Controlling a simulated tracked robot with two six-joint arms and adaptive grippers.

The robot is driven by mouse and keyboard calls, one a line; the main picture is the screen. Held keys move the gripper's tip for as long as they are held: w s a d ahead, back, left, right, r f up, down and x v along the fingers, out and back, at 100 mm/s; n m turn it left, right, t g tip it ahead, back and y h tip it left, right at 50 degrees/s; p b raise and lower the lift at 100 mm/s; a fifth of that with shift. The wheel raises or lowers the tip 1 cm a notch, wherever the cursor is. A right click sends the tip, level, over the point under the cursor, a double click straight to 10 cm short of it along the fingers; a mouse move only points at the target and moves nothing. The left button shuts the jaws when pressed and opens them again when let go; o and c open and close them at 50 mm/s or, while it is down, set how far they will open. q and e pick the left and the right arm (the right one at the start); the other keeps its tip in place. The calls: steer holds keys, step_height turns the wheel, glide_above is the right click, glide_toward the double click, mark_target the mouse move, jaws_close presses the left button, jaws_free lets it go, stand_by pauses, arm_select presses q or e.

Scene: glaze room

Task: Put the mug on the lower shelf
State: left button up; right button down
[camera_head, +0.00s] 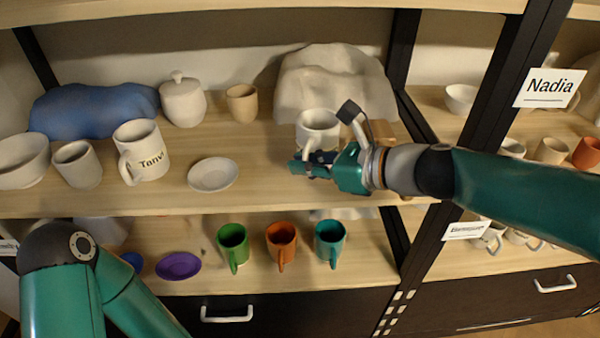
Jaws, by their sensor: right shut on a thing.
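A plain white mug (319,128) is at the upper shelf's right part, in front of a grey cloth-covered heap. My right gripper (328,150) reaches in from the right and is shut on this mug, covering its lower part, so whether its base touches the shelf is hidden. The lower shelf (345,275) lies below and holds a green mug (232,243), an orange mug (281,241) and a teal mug (330,239) in a row. My left arm shows at the lower left; its gripper is out of view.
The upper shelf (255,190) also holds a lettered white mug (142,152), a grey cup (77,164), a small dish (213,174), a lidded jar (183,101) and a blue cloth-covered heap (92,108). A purple dish (179,266) is below. Dark posts (398,225) bound the bay's right.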

steer(key=shift+f, duration=0.25)
steer(key=shift+f, duration=0.15)
steer(key=c, duration=1.2)
jaws_free()
steer(key=shift+s+d+r, duration=0.15)
steer(key=shift+r, duration=0.15)
steer(key=p+v, duration=0.2)
steer(key=v, duration=0.9)
steer(key=shift+s+d, duration=0.2)
steer(key=shift+d, duration=0.05)
